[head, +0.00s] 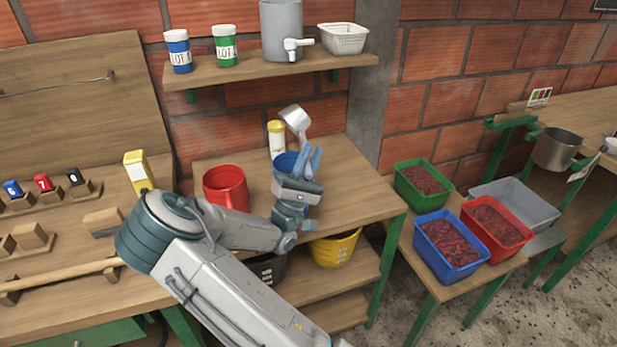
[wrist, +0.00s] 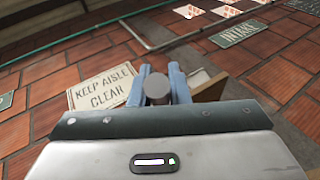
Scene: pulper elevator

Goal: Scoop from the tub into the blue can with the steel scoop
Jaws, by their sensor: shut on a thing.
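My gripper (head: 311,160) is raised over the wooden bench at the head view's middle, its blue fingers shut on the steel scoop (head: 294,117). The scoop's bowl stands above the fingers; whether it holds anything I cannot tell. In the wrist view the fingers (wrist: 158,90) close around a round grey end, seemingly the scoop's handle. The blue can (head: 283,164) stands on the bench behind my gripper, which hides much of it. Several open tubs hold dark red contents: a green one (head: 399,182), a blue one (head: 418,232) and a red one (head: 526,236). Which is the task's tub I cannot tell.
A red can (head: 225,183) and a yellow-lidded container (head: 277,142) stand on the bench near my arm. A shelf (head: 240,72) with jars hangs above. A yellow bucket (head: 335,250) sits below. The bench's right part is clear.

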